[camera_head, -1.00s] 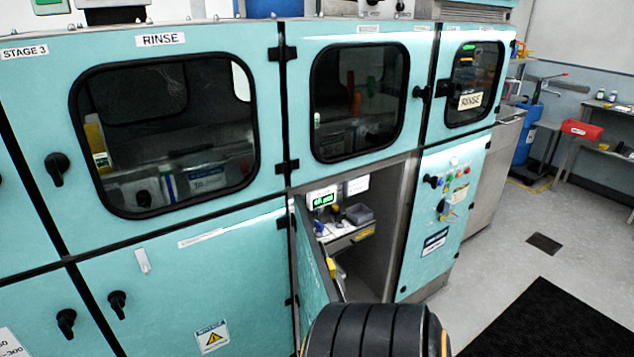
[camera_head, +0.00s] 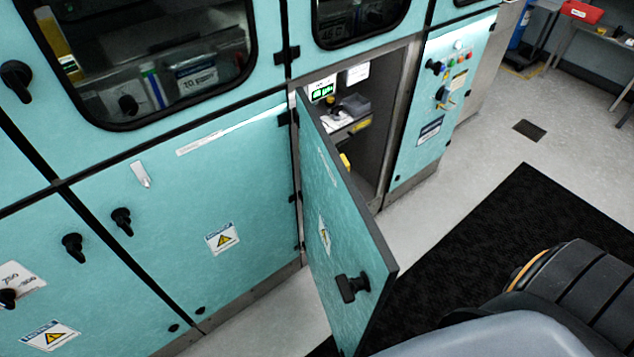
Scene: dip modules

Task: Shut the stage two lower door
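A teal lower door (camera_head: 335,220) stands wide open, swung out from the cabinet on its left-hand hinges. It has a black handle (camera_head: 352,287) near its free edge and a yellow warning label. The open compartment (camera_head: 385,140) behind it shows a grey bin, a green-lit display and yellow parts inside. I cannot read a stage number on this door. A black and grey part of my own arm shows at the lower right, apart from the door in the picture. Neither gripper's fingers can be seen.
A closed teal lower panel (camera_head: 190,215) with black knobs is left of the open door. A control panel (camera_head: 445,90) with buttons is right of the compartment. A black floor mat (camera_head: 500,230) lies in front, with clear floor around it.

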